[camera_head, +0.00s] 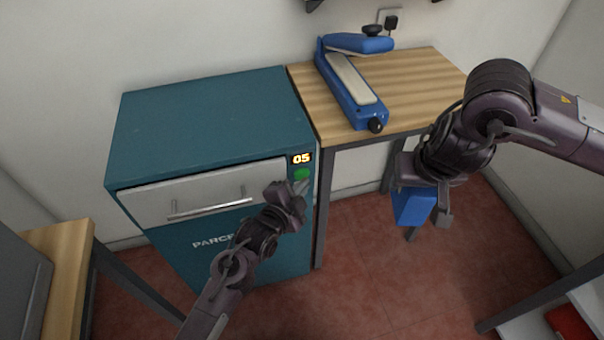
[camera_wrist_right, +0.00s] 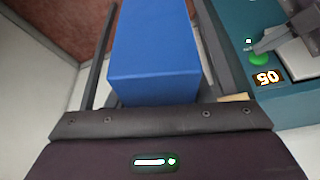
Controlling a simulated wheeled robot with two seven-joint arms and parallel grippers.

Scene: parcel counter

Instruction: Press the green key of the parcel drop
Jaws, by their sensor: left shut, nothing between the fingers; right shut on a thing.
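The teal parcel drop (camera_head: 215,105) stands against the wall with its pale drawer front (camera_head: 200,192) closed. Its green key (camera_head: 302,174) is at the upper right of the front, below a lit display (camera_head: 301,158) reading 05. My left gripper (camera_head: 300,188) is shut and empty, its tips at the lower edge of the key; I cannot tell whether they touch. In the right wrist view the green key (camera_wrist_right: 259,60) shows beside the left fingertips (camera_wrist_right: 262,46). My right gripper (camera_head: 425,207) is shut on a blue box (camera_head: 409,206), held above the floor; the box fills the wrist view's middle (camera_wrist_right: 155,50).
A wooden table (camera_head: 420,85) with a blue sealing device (camera_head: 352,80) stands right of the parcel drop. Another wooden surface (camera_head: 60,255) is at the lower left. A shelf with a red item (camera_head: 568,325) is at the lower right. Red floor (camera_head: 370,285) is open between.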

